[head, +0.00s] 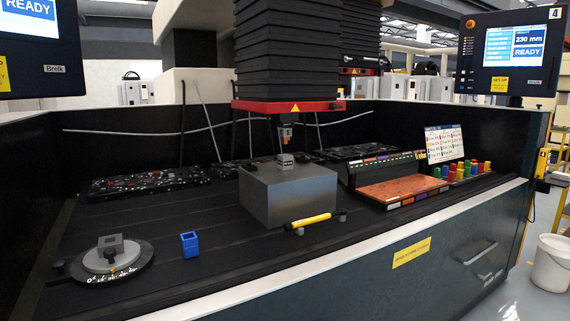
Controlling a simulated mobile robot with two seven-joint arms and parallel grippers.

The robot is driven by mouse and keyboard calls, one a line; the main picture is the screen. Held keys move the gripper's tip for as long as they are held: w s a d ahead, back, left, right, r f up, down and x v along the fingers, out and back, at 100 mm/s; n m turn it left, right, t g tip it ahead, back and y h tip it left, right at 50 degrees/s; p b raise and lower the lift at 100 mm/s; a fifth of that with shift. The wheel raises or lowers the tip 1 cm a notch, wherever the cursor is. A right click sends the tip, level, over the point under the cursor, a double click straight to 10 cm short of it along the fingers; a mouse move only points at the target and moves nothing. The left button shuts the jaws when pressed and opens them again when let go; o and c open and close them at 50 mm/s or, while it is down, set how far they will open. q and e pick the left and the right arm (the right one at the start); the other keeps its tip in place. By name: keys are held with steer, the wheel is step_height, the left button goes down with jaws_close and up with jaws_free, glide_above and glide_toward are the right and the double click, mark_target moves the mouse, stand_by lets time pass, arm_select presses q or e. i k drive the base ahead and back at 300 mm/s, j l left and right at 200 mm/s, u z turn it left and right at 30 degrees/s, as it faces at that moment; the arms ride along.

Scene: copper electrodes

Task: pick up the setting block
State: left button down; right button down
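No label in the head view tells which piece is the setting block. A small grey block (110,243) sits on the round grey disc (112,257) at the left of the machine bed. A blue open-topped square piece (189,244) stands upright on the dark bed, right of the disc. Another small light-grey block (286,161) sits on top of a large grey block (288,195), under a copper-coloured electrode (285,135) that hangs from the machine head. Neither of my grippers is in view.
A yellow bar (308,221) lies in front of the large block. A rack with an orange tray (402,189) and several coloured pieces (468,171) stand to the right. The front wall (330,268) bounds the bed. The bed is clear between disc and large block, except for the blue piece.

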mark_target(285, 162)
steer(key=i+l, duration=0.2)
steer(key=l, duration=0.2)
steer(key=i+l+z, duration=0.1)
steer(key=l, duration=0.3)
steer(key=i+l, duration=0.35)
